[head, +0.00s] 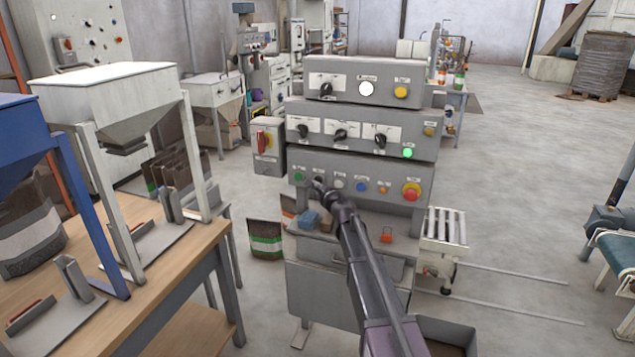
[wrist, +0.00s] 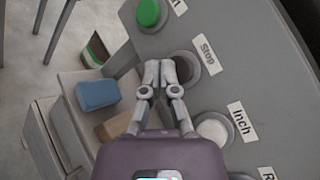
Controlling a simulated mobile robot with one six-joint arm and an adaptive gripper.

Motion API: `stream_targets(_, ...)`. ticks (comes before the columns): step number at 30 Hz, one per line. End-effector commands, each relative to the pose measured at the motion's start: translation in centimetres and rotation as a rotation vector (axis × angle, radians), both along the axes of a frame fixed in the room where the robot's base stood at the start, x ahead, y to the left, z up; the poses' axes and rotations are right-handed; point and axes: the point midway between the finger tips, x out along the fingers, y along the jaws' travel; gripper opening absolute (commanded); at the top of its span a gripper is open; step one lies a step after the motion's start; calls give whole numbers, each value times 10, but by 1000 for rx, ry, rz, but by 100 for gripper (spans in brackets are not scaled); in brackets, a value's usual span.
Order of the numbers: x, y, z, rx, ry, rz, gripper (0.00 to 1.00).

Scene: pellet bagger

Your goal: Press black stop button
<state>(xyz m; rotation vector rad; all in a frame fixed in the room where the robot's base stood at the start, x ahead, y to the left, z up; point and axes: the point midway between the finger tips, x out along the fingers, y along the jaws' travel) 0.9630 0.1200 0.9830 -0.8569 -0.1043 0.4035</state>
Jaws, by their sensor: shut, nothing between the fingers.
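The black stop button (wrist: 186,66) sits in a grey ring beside a "Stop" label (wrist: 208,55) in the wrist view. My gripper (wrist: 159,72) is shut and empty, with its fingertips right at the left edge of this button and partly covering its ring. I cannot tell whether they touch it. In the head view the gripper (head: 320,187) is at the left part of the lower grey control panel (head: 343,206), and the stop button there is mostly hidden behind the fingers.
A green button (wrist: 149,13) and a white "Inch" button (wrist: 212,129) flank the stop button. A red emergency button (head: 411,191) is at the panel's right. A blue block (wrist: 97,95) lies on the ledge below. A workbench (head: 190,250) with hoppers stands at left.

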Motion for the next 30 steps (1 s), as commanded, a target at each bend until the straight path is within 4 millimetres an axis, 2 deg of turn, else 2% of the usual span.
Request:
stream_targets(17, 0, 0, 0, 0, 0, 0, 0)
stream_targets(30, 9, -4, 0, 0, 0, 0, 0)
